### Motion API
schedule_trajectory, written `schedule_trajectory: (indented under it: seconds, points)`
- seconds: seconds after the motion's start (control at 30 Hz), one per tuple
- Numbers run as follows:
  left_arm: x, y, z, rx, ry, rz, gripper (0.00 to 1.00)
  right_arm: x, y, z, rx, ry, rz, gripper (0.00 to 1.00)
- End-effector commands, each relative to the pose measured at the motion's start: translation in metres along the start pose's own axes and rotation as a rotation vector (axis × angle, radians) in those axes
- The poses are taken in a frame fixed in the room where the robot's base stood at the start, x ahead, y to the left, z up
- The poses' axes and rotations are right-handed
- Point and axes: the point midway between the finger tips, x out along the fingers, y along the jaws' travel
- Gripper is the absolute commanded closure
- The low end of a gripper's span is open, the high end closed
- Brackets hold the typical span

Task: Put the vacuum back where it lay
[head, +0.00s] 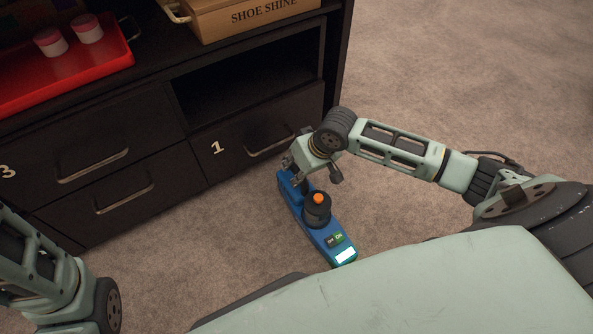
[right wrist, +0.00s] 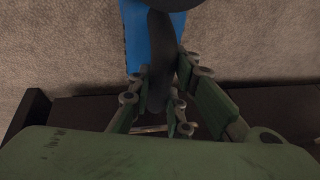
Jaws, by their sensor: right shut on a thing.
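The vacuum is a long blue body (head: 318,228) with a dark round part, an orange button and a lit white end. It is at the carpet in front of the drawer marked 1 in the head view; I cannot tell whether it touches the floor. My right gripper (head: 302,178) is at its far end. In the right wrist view the right gripper (right wrist: 158,108) is shut on the vacuum's dark handle (right wrist: 158,60), with the blue body (right wrist: 136,35) beyond. My left arm shows at the lower left of the head view, but its gripper's fingers are not visible.
A dark cabinet (head: 150,137) with drawers and an open shelf (head: 245,80) stands at the left and back. On top are a red tray (head: 65,85) with two pink-lidded jars and a shoe shine box (head: 235,22). The carpet (head: 470,60) to the right is clear.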

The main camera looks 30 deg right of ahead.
Motion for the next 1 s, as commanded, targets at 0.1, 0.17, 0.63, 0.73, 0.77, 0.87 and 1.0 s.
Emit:
schedule_trajectory:
  seconds: [0.1, 0.17, 0.63, 0.73, 0.77, 0.87, 1.0]
  points:
    - [0.0, 0.0, 0.0, 0.0, 0.0, 0.0, 1.0, 0.0, 0.0, 0.0, -0.001, 0.002, 0.0, 0.74]
    - [0.0, 0.0, 0.0, 0.0, 0.0, 0.0, 1.0, 0.0, 0.0, 0.0, -0.001, 0.002, 0.0, 0.69]
    - [0.005, -0.001, 0.001, -0.001, 0.003, 0.0, 1.0, -0.007, -0.001, -0.001, -0.001, 0.001, 0.0, 0.63]
    - [0.01, -0.004, 0.007, -0.002, -0.007, -0.005, 1.0, -0.021, -0.001, -0.002, -0.001, 0.002, 0.001, 0.63]
    - [0.006, -0.005, 0.013, -0.004, -0.026, -0.011, 1.0, -0.026, 0.0, -0.002, -0.001, 0.002, 0.001, 0.63]
    - [0.001, -0.009, 0.027, -0.008, -0.067, -0.023, 1.0, -0.044, -0.001, -0.002, -0.002, 0.0, 0.001, 0.63]
    - [-0.009, -0.014, 0.041, -0.015, -0.115, -0.042, 1.0, -0.069, -0.001, -0.002, -0.001, 0.0, 0.0, 0.63]
